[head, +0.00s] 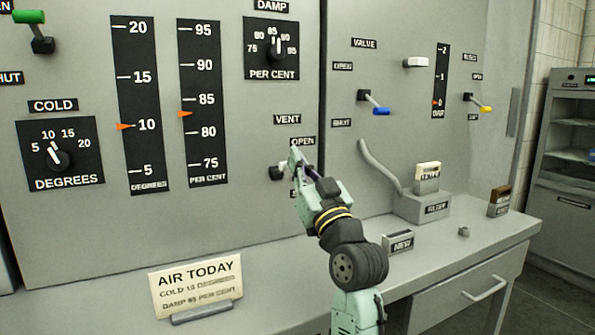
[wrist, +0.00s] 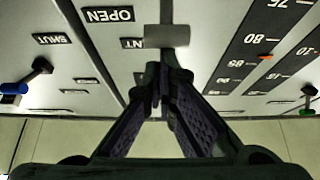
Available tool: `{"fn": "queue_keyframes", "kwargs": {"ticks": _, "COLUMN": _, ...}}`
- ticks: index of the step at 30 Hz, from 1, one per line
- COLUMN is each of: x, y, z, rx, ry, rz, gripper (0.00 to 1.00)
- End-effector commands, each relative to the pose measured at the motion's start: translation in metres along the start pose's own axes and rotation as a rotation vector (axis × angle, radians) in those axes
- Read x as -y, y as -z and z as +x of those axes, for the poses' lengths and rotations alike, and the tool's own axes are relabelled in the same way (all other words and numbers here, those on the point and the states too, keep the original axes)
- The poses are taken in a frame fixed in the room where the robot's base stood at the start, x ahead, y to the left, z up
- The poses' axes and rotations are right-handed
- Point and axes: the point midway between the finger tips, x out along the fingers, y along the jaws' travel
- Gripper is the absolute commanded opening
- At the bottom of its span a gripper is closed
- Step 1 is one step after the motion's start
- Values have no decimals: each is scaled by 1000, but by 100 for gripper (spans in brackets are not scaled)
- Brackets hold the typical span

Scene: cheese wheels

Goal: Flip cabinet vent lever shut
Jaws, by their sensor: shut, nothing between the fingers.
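The cabinet vent lever has a dark hub (head: 277,174) on the grey panel, under the VENT label (head: 287,119) and the OPEN label (head: 302,141). My gripper (head: 297,160) is at the lever, just right of the hub, and covers most of the handle and the lower label. In the wrist view a plain grey block (wrist: 167,37), apparently the lever's handle, lies just beyond my fingertips (wrist: 166,72). The fingers are shut with nothing between them. I cannot tell whether they touch the handle or which way it points.
A blue-handled valve lever (head: 380,111) and a yellow-handled lever (head: 484,108) stick out to the right. A hose (head: 378,167) runs to the filter box (head: 420,207) on the counter. An AIR TODAY card (head: 196,286) stands at front left. Gauges and dials fill the left panel.

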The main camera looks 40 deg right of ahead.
Motion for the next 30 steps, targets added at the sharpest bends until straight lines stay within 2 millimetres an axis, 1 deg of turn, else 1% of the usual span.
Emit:
{"fn": "queue_keyframes", "kwargs": {"ticks": 1, "x": 1, "y": -13, "z": -7, "rx": -27, "ry": 1, "rz": 5, "gripper": 0}}
{"fn": "queue_keyframes", "kwargs": {"ticks": 4, "x": 1, "y": -17, "z": -13, "rx": -32, "ry": 2, "rz": 1, "gripper": 0}}
{"fn": "queue_keyframes", "kwargs": {"ticks": 12, "x": 0, "y": -37, "z": -30, "rx": -28, "ry": 1, "rz": 1, "gripper": 0}}
{"fn": "queue_keyframes", "kwargs": {"ticks": 19, "x": 0, "y": -53, "z": -38, "rx": -28, "ry": 1, "rz": 2, "gripper": 0}}
{"fn": "queue_keyframes", "kwargs": {"ticks": 21, "x": 0, "y": -48, "z": -36, "rx": -28, "ry": 1, "rz": 1, "gripper": 0}}
{"fn": "queue_keyframes", "kwargs": {"ticks": 26, "x": 0, "y": -48, "z": -37, "rx": -28, "ry": 0, "rz": 1, "gripper": 0}}
{"fn": "queue_keyframes", "kwargs": {"ticks": 30, "x": 0, "y": -48, "z": -46, "rx": -28, "ry": -1, "rz": 0, "gripper": 0}}
